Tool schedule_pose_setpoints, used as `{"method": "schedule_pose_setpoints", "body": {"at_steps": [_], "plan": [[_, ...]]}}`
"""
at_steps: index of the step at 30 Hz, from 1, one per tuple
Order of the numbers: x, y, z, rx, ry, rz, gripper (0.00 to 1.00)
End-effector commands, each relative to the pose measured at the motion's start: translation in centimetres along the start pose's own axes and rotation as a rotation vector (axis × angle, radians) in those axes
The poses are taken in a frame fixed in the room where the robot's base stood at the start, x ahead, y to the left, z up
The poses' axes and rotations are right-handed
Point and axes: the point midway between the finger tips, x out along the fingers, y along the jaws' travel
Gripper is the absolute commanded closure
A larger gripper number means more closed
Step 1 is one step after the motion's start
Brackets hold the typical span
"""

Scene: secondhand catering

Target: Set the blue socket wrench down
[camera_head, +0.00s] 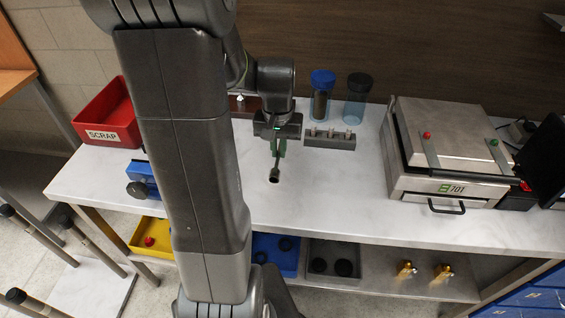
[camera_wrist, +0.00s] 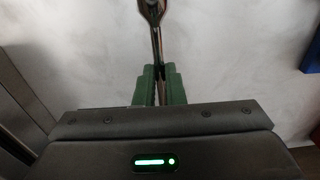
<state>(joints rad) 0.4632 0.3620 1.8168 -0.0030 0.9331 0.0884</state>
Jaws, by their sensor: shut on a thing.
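The socket wrench (camera_head: 275,172) looks dark in the head view, and I see no blue on it. It points toward the front of the white worktop (camera_head: 330,200), with a round socket end at its near tip. My gripper (camera_head: 279,148) is shut on it with green fingers, over the middle of the worktop. In the wrist view, the green fingers of my gripper (camera_wrist: 160,88) close on the wrench's narrow shaft (camera_wrist: 157,42), which runs up out of the frame. I cannot tell whether the wrench touches the worktop.
A grey socket block (camera_head: 330,140) and two lidded jars, blue (camera_head: 322,82) and black (camera_head: 358,88), stand behind right. A metal press (camera_head: 450,150) fills the right. A red SCRAP bin (camera_head: 108,112) and blue vice (camera_head: 142,180) are left. Worktop between wrench and press is clear.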

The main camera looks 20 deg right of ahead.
Motion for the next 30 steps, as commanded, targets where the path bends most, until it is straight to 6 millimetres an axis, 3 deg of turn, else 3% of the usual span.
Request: {"method": "schedule_pose_setpoints", "body": {"at_steps": [9,22,30], "plan": [[4.7,0.0,0.2,0.000,-0.005,0.001,1.00],[9.0,0.0,0.4,0.000,-0.005,0.001,1.00],[9.9,0.0,0.3,0.000,0.000,0.000,1.00]]}}
